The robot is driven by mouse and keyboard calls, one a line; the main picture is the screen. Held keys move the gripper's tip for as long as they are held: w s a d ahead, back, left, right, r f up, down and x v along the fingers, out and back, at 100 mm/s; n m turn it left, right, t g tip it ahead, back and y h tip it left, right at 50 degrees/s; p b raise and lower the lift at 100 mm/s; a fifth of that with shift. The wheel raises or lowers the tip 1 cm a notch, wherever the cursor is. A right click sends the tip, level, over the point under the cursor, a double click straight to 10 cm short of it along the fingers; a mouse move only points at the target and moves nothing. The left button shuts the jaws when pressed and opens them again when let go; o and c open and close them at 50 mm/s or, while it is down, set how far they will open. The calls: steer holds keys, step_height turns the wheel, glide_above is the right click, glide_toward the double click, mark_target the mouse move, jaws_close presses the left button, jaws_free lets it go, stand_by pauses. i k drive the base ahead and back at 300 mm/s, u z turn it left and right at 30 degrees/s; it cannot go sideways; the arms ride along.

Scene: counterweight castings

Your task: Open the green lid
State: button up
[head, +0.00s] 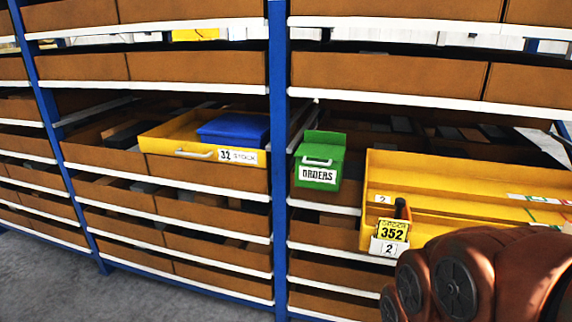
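A green box (318,178) labelled "ORDERS" sits on the rack to the right of the blue upright. Its green lid (325,140) is at the top and looks shut, though the angle makes this hard to be sure of. A white handle (317,162) is on the box's front, above the label. My brown arm, with round dark joint covers, shows at the lower right, to the right of and below the green box and apart from it in the picture. My gripper's fingers do not show.
Left of the blue upright (279,120) is a yellow drawer (172,135) holding a blue box (235,130). Grey floor (45,265) is clear at lower left.

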mark_target(306, 149)
steer(key=u, duration=0.55)
steer(key=k, duration=0.65)
steer(key=u, duration=0.85)
steer(key=i, duration=1.35)
steer(key=z, duration=1)
steer(key=i, duration=0.35)
steer(key=z, duration=0.35)
